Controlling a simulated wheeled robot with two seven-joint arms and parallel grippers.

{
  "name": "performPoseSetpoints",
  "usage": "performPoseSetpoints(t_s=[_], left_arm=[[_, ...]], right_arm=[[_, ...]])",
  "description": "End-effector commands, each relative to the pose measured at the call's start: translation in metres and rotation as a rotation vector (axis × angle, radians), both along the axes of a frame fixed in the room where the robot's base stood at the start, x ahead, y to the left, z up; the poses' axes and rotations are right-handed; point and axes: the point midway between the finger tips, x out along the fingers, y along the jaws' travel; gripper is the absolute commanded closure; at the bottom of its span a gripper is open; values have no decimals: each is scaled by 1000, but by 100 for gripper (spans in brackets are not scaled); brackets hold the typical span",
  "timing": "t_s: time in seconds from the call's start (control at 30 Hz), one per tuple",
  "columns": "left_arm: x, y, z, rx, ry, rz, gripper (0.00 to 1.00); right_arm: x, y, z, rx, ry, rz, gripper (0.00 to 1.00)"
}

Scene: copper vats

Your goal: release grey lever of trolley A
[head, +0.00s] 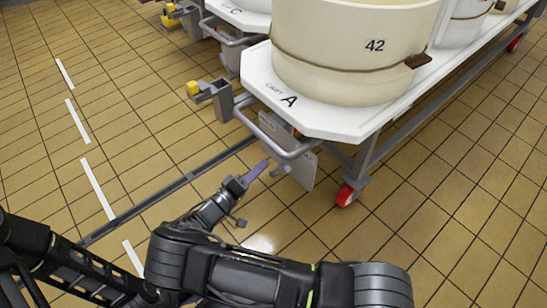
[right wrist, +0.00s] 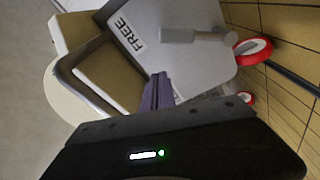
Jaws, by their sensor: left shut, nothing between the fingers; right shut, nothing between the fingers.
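Trolley A (head: 310,118) is a white-topped cart marked "CART A" at the upper right of the head view. A grey plate (head: 303,172) hangs below its near corner; in the right wrist view the plate (right wrist: 205,68) reads "FREE". A grey lever (right wrist: 190,35) with a round handle lies across this plate near its upper edge. My right gripper (head: 262,166), with purple fingers, is shut and empty beside the cart's tube handle. In the right wrist view its fingers (right wrist: 157,92) are over the handle area, below the lever and apart from it. My left gripper is not in view.
A cream vat marked 42 (head: 350,50) stands on the trolley. A grey tube handle (head: 262,132) loops around the plate's front. A red-rimmed wheel (head: 346,195) is to the right. Trolley C (head: 238,14) stands behind.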

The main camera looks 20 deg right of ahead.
Motion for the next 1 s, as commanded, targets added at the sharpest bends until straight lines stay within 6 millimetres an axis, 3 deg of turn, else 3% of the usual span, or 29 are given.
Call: performPoseSetpoints(t_s=[0.1, 0.3, 0.87, 1.0], left_arm=[[-1, 0, 5, 0, 2, -2, 100], [-1, 0, 6, 0, 2, -2, 100], [-1, 0, 7, -1, 3, -2, 100], [-2, 0, 18, -2, 4, -3, 100]], right_arm=[[-7, 19, -1, 2, -1, 3, 100], [-13, 33, -3, 0, -1, 0, 100], [-13, 34, -3, 1, -2, 1, 100], [-13, 34, 8, 1, -2, 1, 100]])
